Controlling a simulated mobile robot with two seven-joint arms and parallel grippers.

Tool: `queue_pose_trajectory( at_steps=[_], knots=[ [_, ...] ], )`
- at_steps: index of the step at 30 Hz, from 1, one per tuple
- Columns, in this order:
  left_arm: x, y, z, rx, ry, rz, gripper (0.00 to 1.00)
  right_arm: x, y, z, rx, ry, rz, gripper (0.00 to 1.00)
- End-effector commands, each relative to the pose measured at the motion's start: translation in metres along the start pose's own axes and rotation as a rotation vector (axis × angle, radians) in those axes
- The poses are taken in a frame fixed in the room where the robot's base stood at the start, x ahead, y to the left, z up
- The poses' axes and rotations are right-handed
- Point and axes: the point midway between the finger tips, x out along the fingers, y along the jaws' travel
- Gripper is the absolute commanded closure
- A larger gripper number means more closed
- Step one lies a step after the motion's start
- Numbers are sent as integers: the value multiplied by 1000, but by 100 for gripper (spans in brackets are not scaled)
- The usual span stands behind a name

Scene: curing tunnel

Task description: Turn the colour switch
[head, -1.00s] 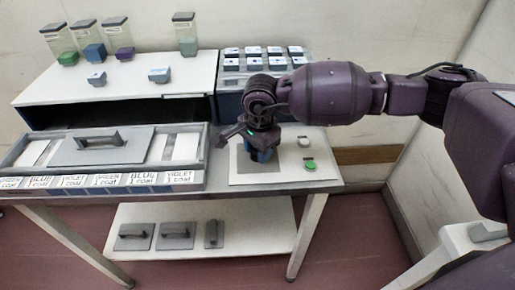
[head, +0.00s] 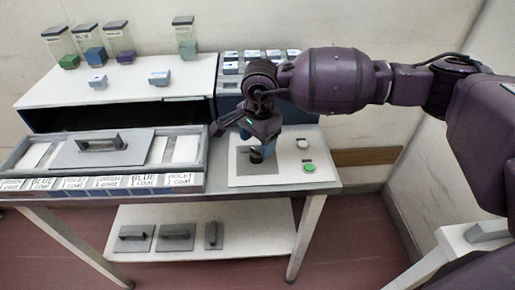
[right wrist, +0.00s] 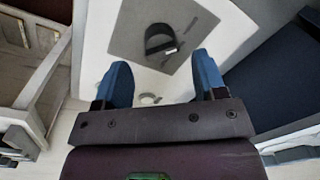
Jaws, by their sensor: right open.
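The colour switch is a dark round knob (head: 256,157) on a grey square of the white control panel (head: 290,180). In the right wrist view the knob (right wrist: 160,42) shows a pale mark on one side. My right gripper (head: 265,146) points down just above the knob, apart from it. In the right wrist view its two blue fingers (right wrist: 160,68) are spread, with nothing between them, and the knob lies beyond their tips. My left gripper is not in view.
A white button (head: 303,143) and a green button (head: 309,168) sit on the panel's right side. A grey labelled tray (head: 198,178) stands to the left. Behind the panel is a blue rack (head: 228,88) of white-topped blocks. Jars (head: 187,40) stand on the white shelf.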

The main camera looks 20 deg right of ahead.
Motion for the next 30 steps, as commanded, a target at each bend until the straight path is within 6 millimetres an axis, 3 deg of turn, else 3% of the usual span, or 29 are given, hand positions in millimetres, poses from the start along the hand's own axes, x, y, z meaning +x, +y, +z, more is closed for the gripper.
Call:
queue_pose_trajectory(
  at_steps=[1,6,12,30],
  knots=[
    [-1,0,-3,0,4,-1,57,-13,0,0,-1,3,-5,35],
    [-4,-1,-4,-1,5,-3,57,-42,0,0,-1,2,-3,35],
    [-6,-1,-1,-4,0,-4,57,-61,0,0,-1,1,-1,35],
    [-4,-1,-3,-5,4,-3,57,-65,0,0,-1,0,1,35]
  ],
)
